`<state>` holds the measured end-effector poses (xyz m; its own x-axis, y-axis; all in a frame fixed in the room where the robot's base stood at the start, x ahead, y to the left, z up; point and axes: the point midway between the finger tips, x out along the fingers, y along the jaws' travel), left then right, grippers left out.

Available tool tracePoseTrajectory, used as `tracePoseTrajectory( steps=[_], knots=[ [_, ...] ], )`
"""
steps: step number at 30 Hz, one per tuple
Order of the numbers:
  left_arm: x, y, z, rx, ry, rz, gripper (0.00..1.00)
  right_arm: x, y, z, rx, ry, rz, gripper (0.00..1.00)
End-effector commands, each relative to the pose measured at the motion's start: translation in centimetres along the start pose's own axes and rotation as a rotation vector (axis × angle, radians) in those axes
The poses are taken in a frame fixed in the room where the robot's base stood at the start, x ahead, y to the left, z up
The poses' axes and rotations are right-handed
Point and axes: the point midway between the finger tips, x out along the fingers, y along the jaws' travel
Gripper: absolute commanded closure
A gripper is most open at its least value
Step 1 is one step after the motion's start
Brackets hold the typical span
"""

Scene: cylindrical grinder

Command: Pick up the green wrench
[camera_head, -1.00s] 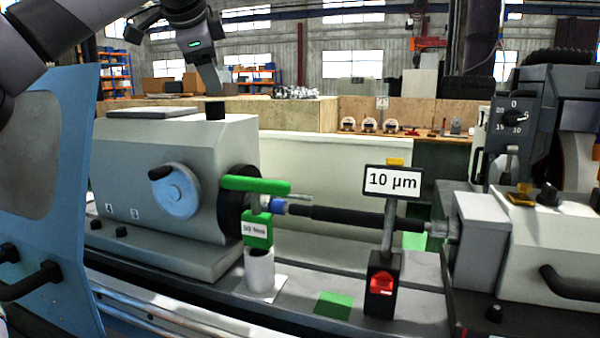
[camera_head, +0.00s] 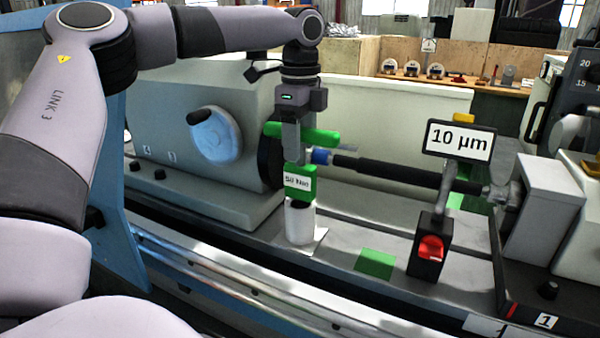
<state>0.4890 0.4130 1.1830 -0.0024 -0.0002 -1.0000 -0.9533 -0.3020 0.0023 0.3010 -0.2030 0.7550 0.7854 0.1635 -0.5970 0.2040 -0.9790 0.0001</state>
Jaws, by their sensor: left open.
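The green wrench (camera_head: 320,137) has a horizontal green bar on top and a green block below with a white label. It stands upright in a white cylindrical holder (camera_head: 299,226) on the machine bed. My left gripper (camera_head: 292,152) is open and points down at the wrench's top, with a finger in front of the green bar. The finger hides part of the bar, and I cannot tell whether they touch. My right gripper is not in view.
A dark shaft with a blue end (camera_head: 390,172) lies close to the right of the wrench. A "10 µm" display (camera_head: 459,142) on a stand is further right. The grey headstock (camera_head: 190,150) is behind left.

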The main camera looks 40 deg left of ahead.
Motion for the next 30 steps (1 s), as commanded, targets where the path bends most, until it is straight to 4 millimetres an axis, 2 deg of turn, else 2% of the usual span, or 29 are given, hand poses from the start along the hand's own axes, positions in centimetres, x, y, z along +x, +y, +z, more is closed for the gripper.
tracePoseTrajectory(
  steps=[4,11,14,15,17,30],
  knots=[
    [1.31,0.03,0.00,-0.001,0.001,0.000,0.42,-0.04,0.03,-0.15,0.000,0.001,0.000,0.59],
    [1.45,0.00,-0.02,-0.002,0.001,-0.003,0.42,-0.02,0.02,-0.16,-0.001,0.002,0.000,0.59],
    [1.43,-0.01,-0.01,-0.002,0.001,-0.003,0.71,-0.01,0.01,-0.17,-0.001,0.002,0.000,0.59],
    [1.43,-0.01,-0.01,-0.002,0.001,-0.003,0.84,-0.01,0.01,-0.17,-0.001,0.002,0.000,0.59],
    [1.42,-0.01,-0.01,-0.002,0.001,-0.003,1.00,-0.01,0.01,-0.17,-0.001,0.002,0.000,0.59],
    [0.49,-0.09,-0.07,-0.001,0.002,-0.008,1.00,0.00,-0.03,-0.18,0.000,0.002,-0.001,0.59]
  ],
)
